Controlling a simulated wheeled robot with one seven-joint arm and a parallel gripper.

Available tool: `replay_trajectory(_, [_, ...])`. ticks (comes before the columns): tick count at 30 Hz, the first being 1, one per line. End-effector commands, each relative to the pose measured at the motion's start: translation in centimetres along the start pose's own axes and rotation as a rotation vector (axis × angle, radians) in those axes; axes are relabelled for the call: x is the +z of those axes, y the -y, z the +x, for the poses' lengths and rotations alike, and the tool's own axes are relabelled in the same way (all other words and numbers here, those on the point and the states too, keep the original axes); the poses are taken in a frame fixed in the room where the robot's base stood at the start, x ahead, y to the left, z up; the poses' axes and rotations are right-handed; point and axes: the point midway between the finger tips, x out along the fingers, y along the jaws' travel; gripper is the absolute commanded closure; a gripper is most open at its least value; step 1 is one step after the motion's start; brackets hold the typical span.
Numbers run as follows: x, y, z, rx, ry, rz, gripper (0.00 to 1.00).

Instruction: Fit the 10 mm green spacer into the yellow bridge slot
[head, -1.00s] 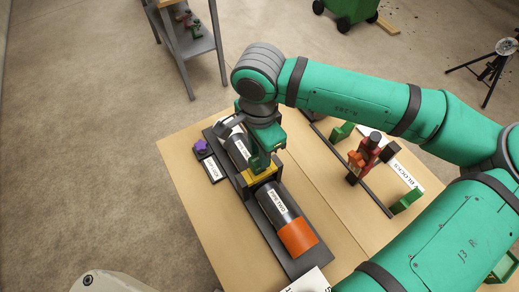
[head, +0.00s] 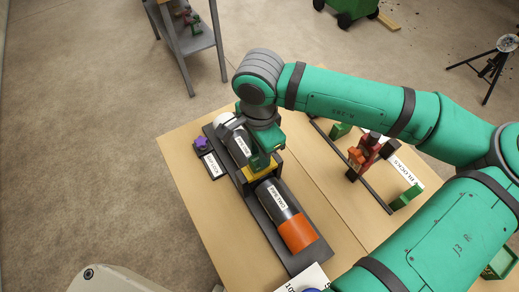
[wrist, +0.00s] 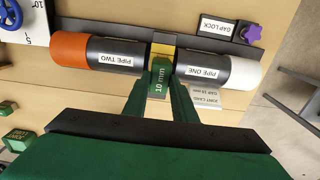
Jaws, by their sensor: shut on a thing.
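The green spacer (wrist: 159,79), marked 10 mm, is held between the two fingers of my gripper (wrist: 161,92) in the wrist view. Its far end overlaps the yellow bridge (wrist: 162,46), between the facing ends of pipe one (wrist: 190,72) and pipe two (wrist: 101,60). I cannot tell how deep it sits in the slot, which the spacer hides. In the head view my gripper (head: 262,163) is over the yellow bridge (head: 259,175), and the spacer is hidden behind it. Pipe two (head: 268,190) lies in front of the bridge.
A purple knob (head: 202,144) with a gap lock label stands left of the dark pipe rail (head: 243,192). Right of it, a rack holds red blocks (head: 364,156) and green blocks (head: 405,198). A grey shelf (head: 190,45) stands behind the table.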

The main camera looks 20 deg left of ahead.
Motion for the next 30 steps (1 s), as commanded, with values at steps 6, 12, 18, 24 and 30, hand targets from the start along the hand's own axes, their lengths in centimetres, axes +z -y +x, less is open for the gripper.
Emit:
replay_trajectory(6, [0.0,0.0,0.4,0.000,0.000,0.000,1.00])
replay_trajectory(12, [0.0,0.0,0.5,-0.001,0.000,0.000,0.54])
replay_trajectory(18, [0.0,0.0,0.5,0.000,0.000,0.000,0.54])
replay_trajectory(24, [-0.1,0.0,-0.6,-0.001,-0.002,0.000,0.54])
replay_trajectory(30, [-0.1,0.0,-2.4,-0.002,-0.002,0.000,0.54])
